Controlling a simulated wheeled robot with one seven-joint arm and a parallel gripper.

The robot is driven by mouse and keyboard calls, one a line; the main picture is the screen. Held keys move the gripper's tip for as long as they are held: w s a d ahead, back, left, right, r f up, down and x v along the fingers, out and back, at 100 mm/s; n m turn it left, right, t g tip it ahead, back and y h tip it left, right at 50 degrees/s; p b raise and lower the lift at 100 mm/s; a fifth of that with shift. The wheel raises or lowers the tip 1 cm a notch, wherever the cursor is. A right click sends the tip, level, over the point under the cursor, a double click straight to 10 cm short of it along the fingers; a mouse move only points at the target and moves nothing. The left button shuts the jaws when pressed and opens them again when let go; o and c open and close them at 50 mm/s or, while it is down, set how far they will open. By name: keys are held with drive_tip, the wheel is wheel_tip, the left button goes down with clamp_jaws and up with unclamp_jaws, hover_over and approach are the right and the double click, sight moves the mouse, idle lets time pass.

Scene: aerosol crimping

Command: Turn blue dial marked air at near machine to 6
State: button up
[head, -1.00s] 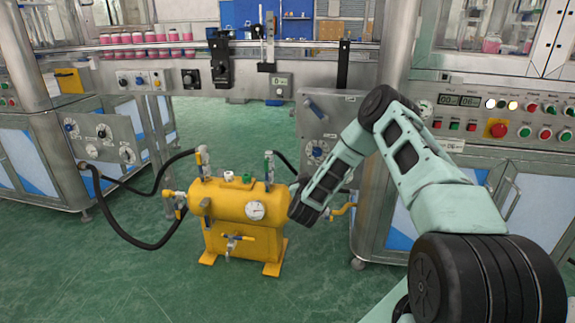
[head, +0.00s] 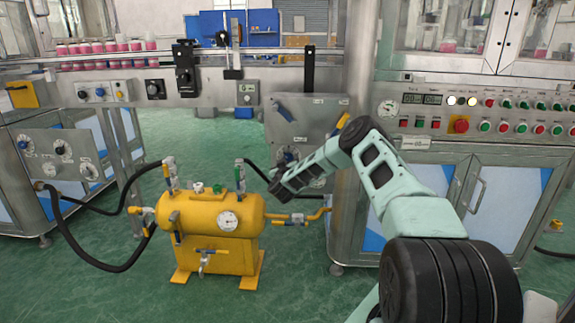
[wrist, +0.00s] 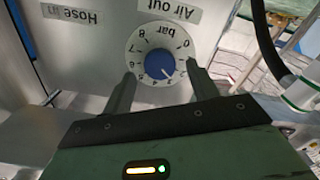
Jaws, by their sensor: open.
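The blue dial (wrist: 160,66) sits in a white round scale marked bar on a grey metal panel, upside down in the wrist view under an "Air out" label (wrist: 168,9). A pale mark on the knob points toward the lower right of that view; I cannot tell the exact value. My gripper (wrist: 160,72) is open, its two dark fingers at either side of the dial's lower part. I cannot tell whether they touch it. In the head view, the dial (head: 286,154) shows on the near machine's panel, with my gripper (head: 282,188) just below, partly hidden by my arm.
A yellow tank (head: 190,213) with gauge, valves and black hoses stands left of my gripper. A yellow-handled pipe (head: 300,217) runs close below it. A control panel (head: 460,110) with buttons is at right. Green floor is free in front of the tank.

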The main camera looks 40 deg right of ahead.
drive_tip(key=shift+x, duration=0.9)
drive_tip(key=c, duration=1)
